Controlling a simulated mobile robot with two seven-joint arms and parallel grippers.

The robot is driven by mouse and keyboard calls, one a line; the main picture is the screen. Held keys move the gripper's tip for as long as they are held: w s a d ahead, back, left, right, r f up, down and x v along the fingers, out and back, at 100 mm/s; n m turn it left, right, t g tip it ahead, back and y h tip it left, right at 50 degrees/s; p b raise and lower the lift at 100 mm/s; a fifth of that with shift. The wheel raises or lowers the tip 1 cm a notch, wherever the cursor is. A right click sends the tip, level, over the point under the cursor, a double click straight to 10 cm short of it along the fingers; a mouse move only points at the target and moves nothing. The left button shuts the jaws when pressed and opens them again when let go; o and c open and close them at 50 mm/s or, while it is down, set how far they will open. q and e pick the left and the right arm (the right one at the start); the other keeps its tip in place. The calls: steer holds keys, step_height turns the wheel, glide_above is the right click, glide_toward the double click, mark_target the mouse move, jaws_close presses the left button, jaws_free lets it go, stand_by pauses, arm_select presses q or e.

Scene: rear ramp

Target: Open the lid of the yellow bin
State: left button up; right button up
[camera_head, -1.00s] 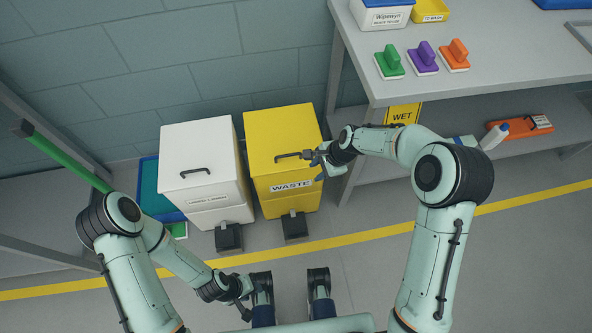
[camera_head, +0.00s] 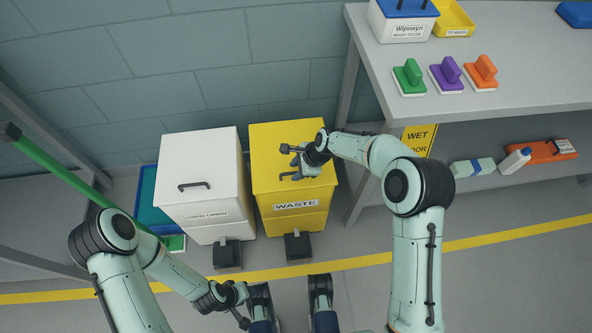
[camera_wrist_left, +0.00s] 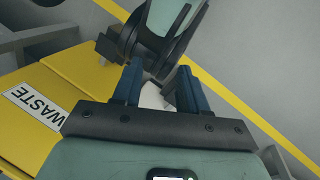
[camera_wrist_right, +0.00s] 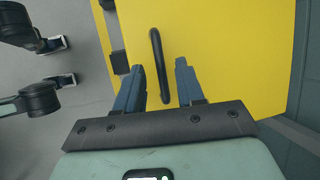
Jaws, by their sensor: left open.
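The yellow waste bin (camera_head: 290,221) stands upright against the wall with its lid (camera_head: 262,150) shut. Its dark bar handle (camera_head: 286,175) is partly covered by my right gripper (camera_head: 294,161). In the right wrist view the handle (camera_wrist_right: 160,66) appears between the two open fingers of my right gripper (camera_wrist_right: 159,66), with a gap on each side. I cannot tell whether the fingers reach down around it. My left gripper (camera_head: 240,306) is low at the front, away from the bins. The left wrist view shows its fingers (camera_wrist_left: 158,82) apart and empty.
A white bin (camera_head: 200,165) stands left of the yellow one. Black pedals (camera_head: 298,246) stick out in front of both. A grey bench (camera_head: 540,80) with brushes and boxes is at right. A green pole (camera_head: 60,162) is at left.

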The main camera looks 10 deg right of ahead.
arm_select(q)
steer(key=shift+w+f, duration=0.1)
steer(key=shift+w, duration=0.05)
arm_select(e)
steer(key=shift+w+a+f, duration=0.1)
steer(key=shift+a+f, duration=0.1)
steer(key=shift+f, duration=0.25)
steer(key=shift+c, duration=0.3)
